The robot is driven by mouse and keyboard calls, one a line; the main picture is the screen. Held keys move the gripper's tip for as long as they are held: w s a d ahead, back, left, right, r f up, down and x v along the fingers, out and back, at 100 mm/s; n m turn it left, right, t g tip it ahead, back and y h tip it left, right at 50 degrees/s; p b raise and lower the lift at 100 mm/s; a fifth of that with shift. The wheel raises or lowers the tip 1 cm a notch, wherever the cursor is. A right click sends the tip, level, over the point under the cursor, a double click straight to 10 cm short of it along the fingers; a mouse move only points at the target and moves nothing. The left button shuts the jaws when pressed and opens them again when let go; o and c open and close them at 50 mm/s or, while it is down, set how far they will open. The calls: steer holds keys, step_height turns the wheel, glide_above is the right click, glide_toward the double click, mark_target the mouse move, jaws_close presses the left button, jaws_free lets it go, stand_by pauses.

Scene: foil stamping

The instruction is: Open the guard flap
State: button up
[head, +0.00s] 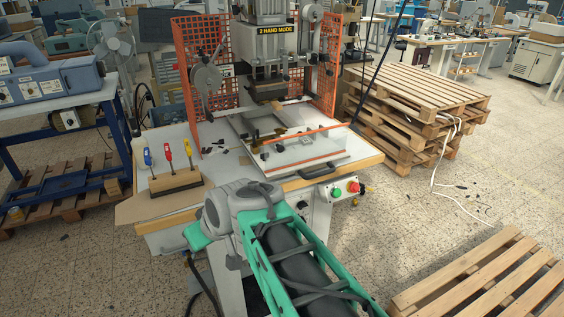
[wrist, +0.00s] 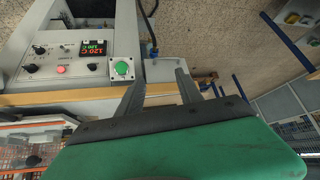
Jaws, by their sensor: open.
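The guard flap (head: 308,150) appears to be the clear panel with orange edges low at the front of the stamping press (head: 270,65). It stands across the front of the press bed, and it looks closed. A black bar handle (head: 318,172) sits just in front of it, at the table's front edge. My gripper (wrist: 164,72) is open and empty in the wrist view, its two dark fingers apart beside the control panel (wrist: 80,55). In the head view my arm reaches in from the bottom, short of the table edge; the fingertips are not clear there.
Orange mesh guards (head: 202,70) flank the press. A wooden block (head: 175,183) with several coloured-handled tools stands on the table's left. A green button (head: 337,193) and red button (head: 354,188) sit below the table's front edge. Pallets (head: 410,100) stand right; open floor lies between.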

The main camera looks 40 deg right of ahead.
steer(key=w+d+f+t+b, duration=0.2)
steer(key=w+d, duration=0.2)
steer(key=d, duration=0.3)
steer(key=m+t+h+b, duration=0.4)
steer(key=t+h+b, duration=0.15)
steer(key=t, duration=0.25)
glide_toward(281, 150)
steer(key=w, duration=0.1)
steer(key=p+x, duration=0.2)
steer(key=x, duration=0.5)
steer(key=shift+w+d, duration=0.25)
steer(key=shift+w, duration=0.2)
steer(key=shift+c, duration=0.5)
jaws_close()
